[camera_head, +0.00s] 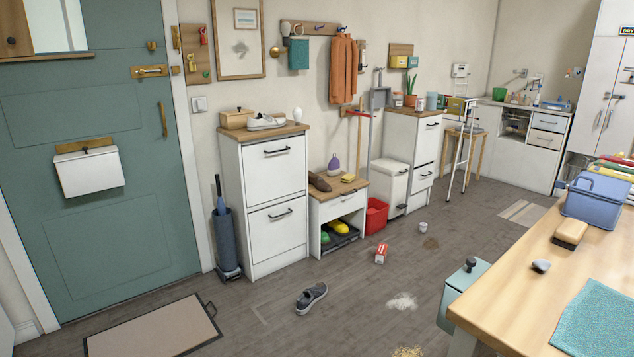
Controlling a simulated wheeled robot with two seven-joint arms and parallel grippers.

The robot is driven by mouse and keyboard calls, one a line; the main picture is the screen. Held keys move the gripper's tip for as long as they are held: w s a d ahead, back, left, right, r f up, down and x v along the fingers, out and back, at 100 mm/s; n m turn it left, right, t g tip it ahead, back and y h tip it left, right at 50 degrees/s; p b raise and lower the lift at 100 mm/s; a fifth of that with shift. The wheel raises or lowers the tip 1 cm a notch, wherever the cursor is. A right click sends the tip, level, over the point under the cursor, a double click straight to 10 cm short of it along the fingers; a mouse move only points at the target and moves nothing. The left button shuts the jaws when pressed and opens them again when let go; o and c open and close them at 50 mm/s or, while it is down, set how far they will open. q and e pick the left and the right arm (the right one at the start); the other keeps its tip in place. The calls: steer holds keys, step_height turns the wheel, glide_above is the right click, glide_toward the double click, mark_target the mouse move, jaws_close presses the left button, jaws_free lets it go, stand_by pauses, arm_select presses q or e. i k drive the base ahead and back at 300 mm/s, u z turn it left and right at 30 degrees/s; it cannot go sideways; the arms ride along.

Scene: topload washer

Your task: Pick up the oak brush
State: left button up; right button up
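A block-shaped brush (571,231) with a tan wooden-looking top and a darker lower edge lies on the wooden table at the right; it looks like the oak brush, though its bristles are hard to make out. It sits just in front of a blue plastic basket (596,200), close to the table's left edge. Neither of my grippers is in view.
The wooden table (535,298) also bears a small dark-and-white object (541,266) and a teal cloth (600,318). A teal bin (462,290) stands against its left side. A grey shoe (312,298), a red-and-white box (381,254) and spilled powder (402,301) are on the floor.

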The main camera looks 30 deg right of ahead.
mark_target(569, 232)
steer(key=i, duration=2)
steer(key=z, duration=2.2)
